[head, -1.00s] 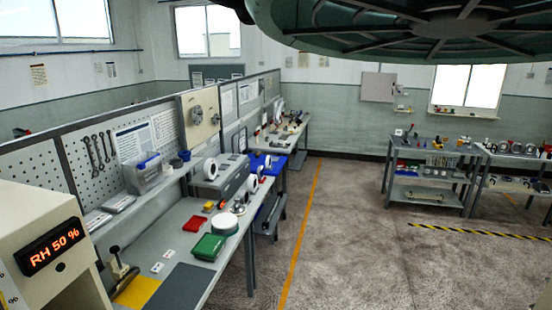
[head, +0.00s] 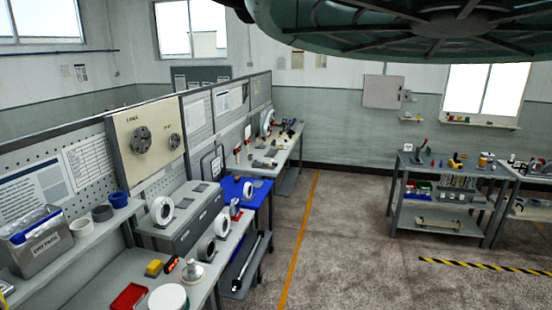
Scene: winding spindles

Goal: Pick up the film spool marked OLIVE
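Several white ring-shaped spools show in the head view. One spool (head: 162,210) stands upright against a grey box on the left bench. Two more, a nearer spool (head: 207,248) and a farther spool (head: 222,225), stand in front of that box. Another spool (head: 248,189) is at the blue-topped surface (head: 232,190) beyond. I cannot read any OLIVE marking, so I cannot tell which spool it is. My gripper is not in view.
Open floor (head: 350,240) lies right of the orange line. A shelved table (head: 448,195) stands at the right.

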